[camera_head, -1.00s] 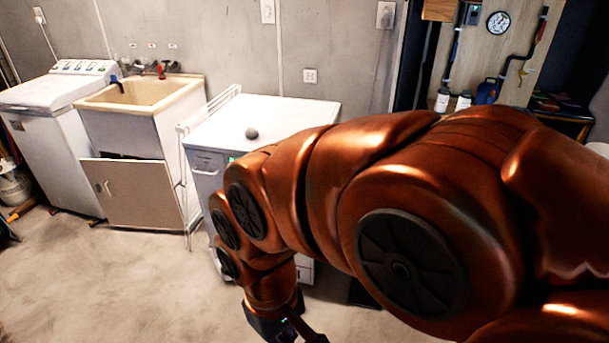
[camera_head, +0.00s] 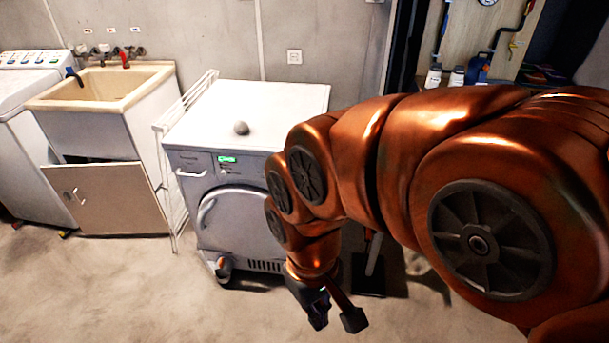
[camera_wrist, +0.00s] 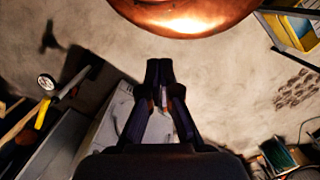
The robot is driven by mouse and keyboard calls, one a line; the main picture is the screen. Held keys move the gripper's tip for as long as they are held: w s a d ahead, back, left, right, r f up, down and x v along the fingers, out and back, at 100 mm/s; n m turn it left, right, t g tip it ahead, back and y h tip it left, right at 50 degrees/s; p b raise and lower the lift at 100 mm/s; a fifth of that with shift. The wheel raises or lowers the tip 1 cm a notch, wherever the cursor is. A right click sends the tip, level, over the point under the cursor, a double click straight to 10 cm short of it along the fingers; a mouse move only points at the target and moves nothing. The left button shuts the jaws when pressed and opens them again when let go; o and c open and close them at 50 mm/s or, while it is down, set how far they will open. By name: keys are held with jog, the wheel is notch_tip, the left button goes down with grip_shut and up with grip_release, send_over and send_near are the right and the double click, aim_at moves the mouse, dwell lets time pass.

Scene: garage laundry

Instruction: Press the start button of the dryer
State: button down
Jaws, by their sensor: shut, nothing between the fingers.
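The dryer (camera_head: 245,105) stands against the back wall in the head view, a white-topped grey machine with a round door (camera_head: 238,220). Its front panel has a lit green display (camera_head: 227,159) at the upper left with small controls beside it. I cannot tell which is the start button, and my arm covers the panel's right part. My gripper (camera_head: 333,318) is low over the floor, in front and to the right of the dryer, apart from it and pointing down. In the wrist view my gripper (camera_wrist: 159,68) has its fingertips together, with nothing held.
A small grey ball (camera_head: 241,128) sits on the dryer top. A white drying rack (camera_head: 172,165) stands at its left, then a sink cabinet (camera_head: 105,195) with its door ajar and a washer (camera_head: 30,150). The floor before the dryer is mostly clear.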

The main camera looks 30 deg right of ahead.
jog(key=w+d+f+n+t+h+b, duration=0.1)
jog(key=w+d+f+t+b, duration=0.35)
jog(key=w+d+b, duration=0.5)
jog(key=w+d+f+n+t+h+b, duration=0.2)
jog(key=w+d+f+t+b, duration=0.3)
jog(key=w, duration=0.8)
jog(key=w+d+f+n+t+h+b, duration=0.1)
jog(key=w+d+f+t+b, duration=0.1)
jog(key=w+d+f+b, duration=0.75)
jog(key=w+d+f+n+t+y+b, duration=0.1)
jog(key=w+f+n+t+y+b, duration=0.4)
jog(key=w+b, duration=0.5)
jog(key=shift+w+f+n+t, duration=0.45)
jog(key=shift+n+t, duration=0.45)
jog(key=shift+t, duration=0.35)
jog(key=shift+w+d, duration=0.15)
jog(key=w+d+p, duration=0.3)
jog(key=w+d, duration=0.2)
jog(key=w, duration=0.1)
jog(key=shift+w+d+p, duration=0.2)
jog(key=shift+d+p, duration=0.1)
